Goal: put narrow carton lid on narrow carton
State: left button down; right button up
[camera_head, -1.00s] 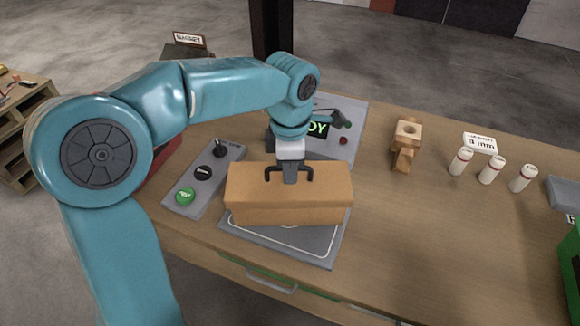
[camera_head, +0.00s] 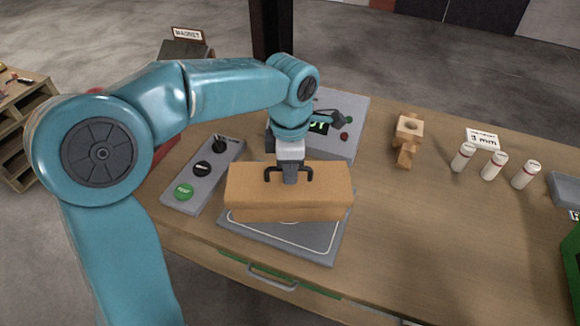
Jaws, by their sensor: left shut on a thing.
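My left gripper (camera_head: 290,179) is shut at the black handle on top of a brown cardboard box shape, which I take to be the narrow carton lid (camera_head: 325,186). Its long side runs left to right, over the grey mat with a white outline (camera_head: 285,243). A narrower darker brown band shows along its front lower edge. I cannot tell whether this is the lid's own side or the narrow carton under it; no separate carton shows elsewhere. My right gripper is not in view.
A control panel (camera_head: 202,178) with a green button stands left of the mat. A grey device (camera_head: 340,143) with a green display is behind it. A wooden block piece (camera_head: 407,140) and three white cylinders (camera_head: 492,167) stand right. Table between is clear.

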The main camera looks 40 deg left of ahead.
pick_arm(q)
jog(key=shift+f+b, duration=0.5)
jog(key=shift+f, duration=0.15)
jog(key=c, duration=1)
grip_release()
notch_tip(320, 180, up, 16)
jog(key=p, duration=0.3)
jog(key=shift+r, duration=0.15)
